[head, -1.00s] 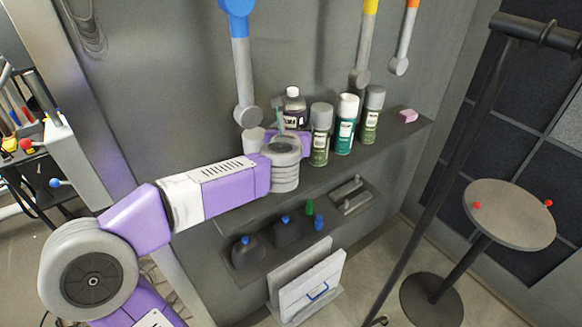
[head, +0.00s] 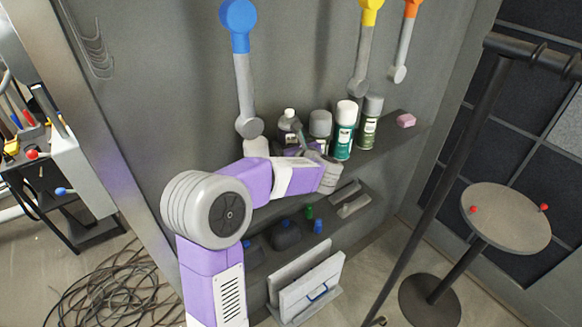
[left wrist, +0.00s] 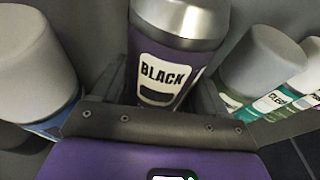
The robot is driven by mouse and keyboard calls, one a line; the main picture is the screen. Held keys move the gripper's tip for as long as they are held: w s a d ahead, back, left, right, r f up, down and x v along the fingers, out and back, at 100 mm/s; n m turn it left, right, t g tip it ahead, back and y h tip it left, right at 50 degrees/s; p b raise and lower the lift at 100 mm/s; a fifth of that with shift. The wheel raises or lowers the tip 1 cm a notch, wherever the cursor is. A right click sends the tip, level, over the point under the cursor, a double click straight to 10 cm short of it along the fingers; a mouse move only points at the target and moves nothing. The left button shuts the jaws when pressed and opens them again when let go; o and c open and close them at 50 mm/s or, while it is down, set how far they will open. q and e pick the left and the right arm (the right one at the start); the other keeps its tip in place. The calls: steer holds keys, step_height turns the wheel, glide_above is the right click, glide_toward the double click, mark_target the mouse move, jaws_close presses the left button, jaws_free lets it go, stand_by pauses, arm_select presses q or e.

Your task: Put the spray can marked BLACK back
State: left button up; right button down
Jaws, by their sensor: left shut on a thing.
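The spray can marked BLACK (left wrist: 165,72) stands roughly upright between the fingers of my left gripper (left wrist: 158,98) in the left wrist view. It has a silver top, a dark purple body and a white label. In the head view only its upper part (head: 287,119) shows, among the row of cans on the upper wall shelf (head: 398,135). My left gripper (head: 302,141) is shut on it. Its base is hidden, so I cannot tell whether it touches the shelf. My right gripper is not in view.
To its right stand a grey-capped can (head: 320,122), a teal can with a white cap (head: 344,137) and a green can (head: 370,122). A white-capped can (left wrist: 35,60) is close on its left. A pink block (head: 405,120) lies at the shelf's right end.

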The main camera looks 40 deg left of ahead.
arm_select(q)
steer(key=shift+f+b, duration=0.3)
steer(key=shift+f, duration=2.75)
steer(key=shift+f, duration=0.2)
steer(key=o, duration=1.7)
steer(key=shift+c, duration=0.2)
steer(key=shift+r, duration=0.3)
steer(key=v, duration=1.2)
steer(key=shift+b, duration=0.3)
